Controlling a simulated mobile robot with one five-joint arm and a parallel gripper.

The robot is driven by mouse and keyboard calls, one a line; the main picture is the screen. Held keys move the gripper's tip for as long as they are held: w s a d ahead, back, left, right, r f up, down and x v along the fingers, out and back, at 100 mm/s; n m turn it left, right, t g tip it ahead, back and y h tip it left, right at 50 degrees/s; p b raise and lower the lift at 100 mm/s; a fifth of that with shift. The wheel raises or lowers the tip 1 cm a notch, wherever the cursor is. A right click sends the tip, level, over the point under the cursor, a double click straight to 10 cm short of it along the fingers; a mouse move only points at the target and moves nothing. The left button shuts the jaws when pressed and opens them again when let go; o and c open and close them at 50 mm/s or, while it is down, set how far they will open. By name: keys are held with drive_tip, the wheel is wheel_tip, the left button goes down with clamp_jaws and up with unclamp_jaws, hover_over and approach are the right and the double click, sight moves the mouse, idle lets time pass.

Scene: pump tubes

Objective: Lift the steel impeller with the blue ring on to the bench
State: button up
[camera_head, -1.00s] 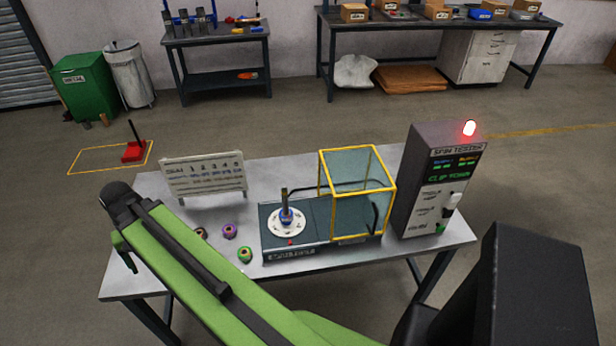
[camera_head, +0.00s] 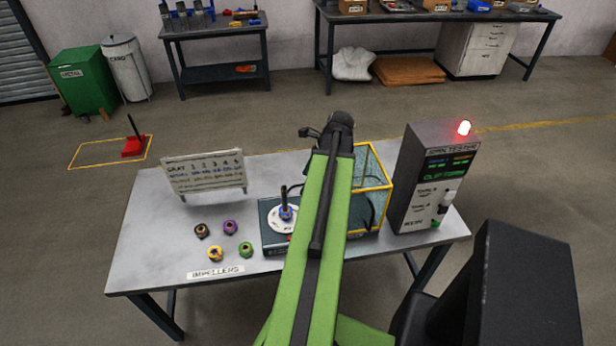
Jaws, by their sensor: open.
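The steel impeller with the blue ring (camera_head: 286,213) sits on the white dial disc (camera_head: 276,222) of the spin rig, around the foot of a dark upright post (camera_head: 284,192). The bench (camera_head: 150,240) is a grey steel-topped table under the rig. My green arm reaches over the right part of the rig. Part of my gripper (camera_head: 309,132) shows as a dark piece left of the arm's end, beyond the rig. It is open and apart from the impeller; the rest is hidden by the arm.
A yellow-framed guard (camera_head: 372,185) and tester box (camera_head: 432,180) stand right; a chart board (camera_head: 204,173) stands behind. The bench's left part is clear.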

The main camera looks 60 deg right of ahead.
sight(288, 209)
drive_tip(key=b+x, duration=0.7)
drive_tip(key=x, duration=0.1)
drive_tip(key=b+x, duration=0.7)
drive_tip(key=x, duration=0.1)
drive_tip(key=shift+s, duration=0.25)
drive_tip(key=shift+w+f+b, duration=0.3)
drive_tip(key=shift+f+b, duration=0.25)
drive_tip(key=shift+b, duration=0.05)
drive_tip(key=shift+c, duration=0.3)
drive_tip(key=shift+r, duration=0.1)
clamp_jaws()
drive_tip(key=shift+w+r+p, duration=0.1)
drive_tip(key=shift+r+p, duration=0.6)
